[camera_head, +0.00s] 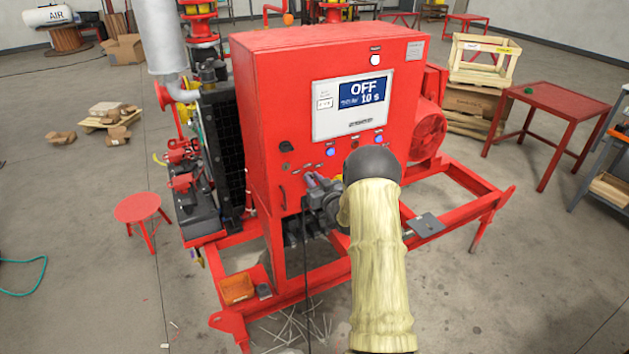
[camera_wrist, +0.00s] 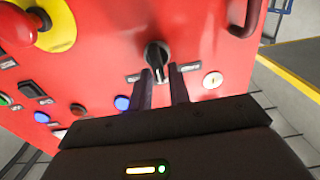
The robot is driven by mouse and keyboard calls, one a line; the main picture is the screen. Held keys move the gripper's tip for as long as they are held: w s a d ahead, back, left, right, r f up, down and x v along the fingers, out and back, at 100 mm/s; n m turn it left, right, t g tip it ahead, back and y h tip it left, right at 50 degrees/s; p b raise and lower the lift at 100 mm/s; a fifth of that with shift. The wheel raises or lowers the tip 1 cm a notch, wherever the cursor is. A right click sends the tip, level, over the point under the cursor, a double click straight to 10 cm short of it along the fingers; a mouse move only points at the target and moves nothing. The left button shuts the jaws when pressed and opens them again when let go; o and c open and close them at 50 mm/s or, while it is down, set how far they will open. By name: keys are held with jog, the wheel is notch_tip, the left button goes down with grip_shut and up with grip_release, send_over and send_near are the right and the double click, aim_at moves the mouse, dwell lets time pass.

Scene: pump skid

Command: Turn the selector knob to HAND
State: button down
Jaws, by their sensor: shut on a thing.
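The selector knob (camera_wrist: 157,54) is black and stands on the red panel in the wrist view, with small dark label plates on both sides. My gripper (camera_wrist: 160,73) has its two dark fingertips at the knob, one on each side of its grip, and is shut on it. In the head view my gripper (camera_head: 312,184) is against the lower front of the red cabinet (camera_head: 287,72), where it hides the knob. The display (camera_head: 352,103) above reads OFF and 10 s. The label lettering is too small to read.
A red mushroom button (camera_wrist: 16,24) on yellow stands out at the wrist view's left. The red skid frame (camera_head: 452,225) surrounds the cabinet's foot.

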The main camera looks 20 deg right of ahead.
jog(key=shift+f+n+b, duration=0.3)
jog(key=shift+b, duration=0.65)
jog(key=n+b, duration=0.3)
jog(key=b, duration=0.3)
jog(key=n+b, duration=0.3)
jog(key=b, duration=0.4)
jog(key=a+n+b, duration=0.1)
jog(key=n+b, duration=0.2)
jog(key=b, duration=0.3)
jog(key=shift+s+a+f+b, duration=0.1)
jog(key=shift+f+b, duration=0.1)
jog(key=shift+b, duration=0.2)
jog(key=shift+n, duration=0.3)
jog(key=c, duration=1.5)
grip_release()
jog(key=shift+r, duration=0.1)
